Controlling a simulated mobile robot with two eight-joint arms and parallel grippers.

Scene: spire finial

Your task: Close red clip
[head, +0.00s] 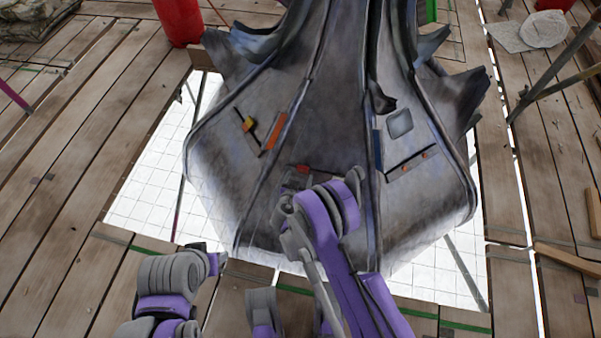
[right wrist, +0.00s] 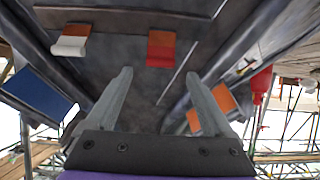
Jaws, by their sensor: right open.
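The red clip (right wrist: 161,49) sits on the grey finial face in the right wrist view, its upper part orange and its lower part red. In the head view a small red piece (head: 303,168) shows just beyond my right wrist, low on the finial's front. My right gripper (right wrist: 160,80) is open, its two grey fingers apart with nothing between them. The red clip lies ahead of the gap, beyond the fingertips; I see no contact. In the head view my right arm hides most of this gripper. My left arm shows at lower left, but I cannot make out its gripper.
A white-and-orange clip (right wrist: 71,40) is beside the red one. A blue strip (head: 378,150) and an orange strip (head: 276,131) flank the front face of the finial (head: 330,120). Wooden planks surround the white-gridded opening. A red container (head: 178,20) stands at the back left.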

